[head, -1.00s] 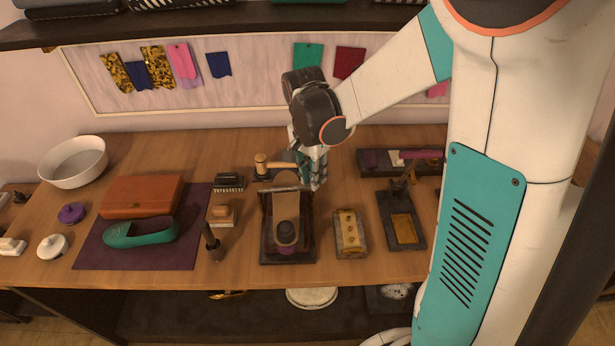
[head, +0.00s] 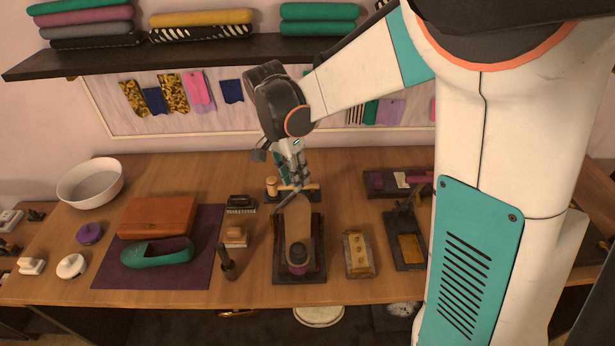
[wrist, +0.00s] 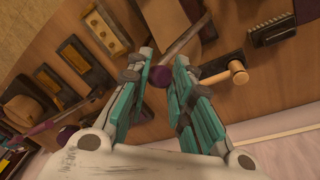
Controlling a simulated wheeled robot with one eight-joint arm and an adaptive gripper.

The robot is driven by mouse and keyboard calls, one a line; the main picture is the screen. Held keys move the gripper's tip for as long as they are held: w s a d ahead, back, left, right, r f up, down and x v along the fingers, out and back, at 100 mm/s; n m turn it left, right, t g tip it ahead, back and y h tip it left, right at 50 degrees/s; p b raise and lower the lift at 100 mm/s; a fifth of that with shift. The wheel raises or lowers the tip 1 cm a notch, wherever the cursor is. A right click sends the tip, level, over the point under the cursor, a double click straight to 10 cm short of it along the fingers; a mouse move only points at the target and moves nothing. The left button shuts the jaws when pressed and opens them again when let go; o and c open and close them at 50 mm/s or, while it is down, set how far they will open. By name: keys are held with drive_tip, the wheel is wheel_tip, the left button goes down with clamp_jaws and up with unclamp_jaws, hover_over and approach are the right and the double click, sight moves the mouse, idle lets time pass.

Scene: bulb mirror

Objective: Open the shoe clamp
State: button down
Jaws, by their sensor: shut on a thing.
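The shoe clamp (head: 299,278) stands at the front middle of the table, a dark base with a tan sole-shaped piece (head: 298,215) and a dark purple pad. Its bar-like lever (wrist: 184,37) shows in the wrist view, ending in a round purple knob (wrist: 157,80). In the head view the bar slants at the clamp's back left. My gripper (head: 297,180) is above the back of the clamp. In the wrist view its teal fingers (wrist: 163,58) are on either side of the knob, shut on it. The fingers hide the knob in the head view.
A block with brass fittings (head: 358,254) and a dark press (head: 408,243) are on the right.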

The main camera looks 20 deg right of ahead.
drive_tip(key=shift+w+a+h, duration=0.25)
drive_tip(key=shift+a+h, duration=0.15)
drive_tip(key=shift+a, duration=0.7)
drive_tip(key=c, duration=1.5)
unclamp_jaws()
drive_tip(key=shift+w+a+f, duration=0.1)
drive_tip(key=shift+a, duration=0.05)
drive_tip(key=shift+c, duration=0.2)
drive_tip(key=shift+o, duration=0.5)
drive_tip(key=shift+w+a+f, duration=0.1)
drive_tip(key=shift+w+a, duration=0.1)
drive_tip(key=shift+d, duration=0.1)
drive_tip(key=shift+d+r, duration=0.15)
drive_tip(key=shift+r, duration=0.15)
drive_tip(key=v, duration=1.1)
drive_tip(key=shift+w+a+r, duration=0.15)
drive_tip(key=shift+a+r, duration=0.1)
drive_tip(key=shift+r, duration=0.05)
